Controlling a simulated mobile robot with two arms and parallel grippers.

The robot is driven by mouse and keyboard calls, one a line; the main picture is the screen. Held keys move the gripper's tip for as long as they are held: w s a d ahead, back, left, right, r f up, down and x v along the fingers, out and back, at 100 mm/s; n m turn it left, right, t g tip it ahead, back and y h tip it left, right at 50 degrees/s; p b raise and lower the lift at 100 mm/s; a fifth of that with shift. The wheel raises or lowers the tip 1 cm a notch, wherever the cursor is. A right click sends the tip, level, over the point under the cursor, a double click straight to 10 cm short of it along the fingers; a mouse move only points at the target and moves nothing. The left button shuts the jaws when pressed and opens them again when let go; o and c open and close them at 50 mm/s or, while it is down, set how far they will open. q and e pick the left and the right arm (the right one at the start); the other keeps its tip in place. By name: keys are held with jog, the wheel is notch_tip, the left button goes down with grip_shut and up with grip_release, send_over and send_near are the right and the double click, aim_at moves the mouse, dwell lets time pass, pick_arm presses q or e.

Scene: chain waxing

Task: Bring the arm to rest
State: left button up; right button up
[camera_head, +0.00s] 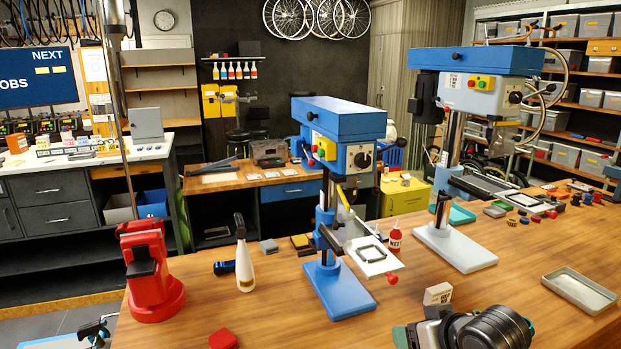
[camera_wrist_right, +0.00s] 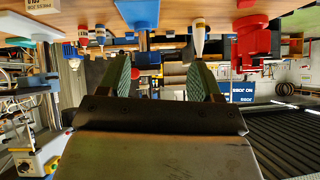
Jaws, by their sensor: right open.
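My right gripper (camera_wrist_right: 163,76) shows in the right wrist view, which looks upside down across the bench. Its two green-padded fingers stand well apart, with nothing held between them. In the head view the right arm's dark end (camera_head: 485,330) is at the bottom, over the front of the wooden bench (camera_head: 250,305).
A blue drill press (camera_head: 335,285), a white-based press (camera_head: 455,248), a red stand (camera_head: 152,270) and a white bottle (camera_head: 244,265) stand on the bench. A small white box (camera_head: 437,294) is just beyond my right arm. A shallow tray (camera_head: 580,290) lies at right.

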jog(key=s+d+f+g+h, duration=0.1)
jog(key=s+f+g, duration=0.1)
jog(key=s+f, duration=0.55)
jog(key=s+f+m+g+h, duration=0.15)
jog(key=s+f, duration=0.25)
jog(key=s, duration=0.7)
jog(key=s+d+f+g+h, duration=0.1)
jog(key=s+f+g+h, duration=0.1)
jog(key=s+f, duration=0.6)
notch_tip(320, 180, down, 30)
jog(key=s+r+g+b, duration=0.1)
jog(key=s+b, duration=0.2)
jog(key=b, duration=0.1)
jog(key=s+d+f+g+b, duration=0.1)
jog(key=s+d+f+b, duration=0.1)
jog(key=s+f, duration=1.3)
notch_tip(320, 180, down, 3)
jog(key=shift+s+d+r+n+b, duration=0.1)
jog(key=shift+s+d+n+b, duration=0.15)
jog(key=shift+n+b, duration=0.1)
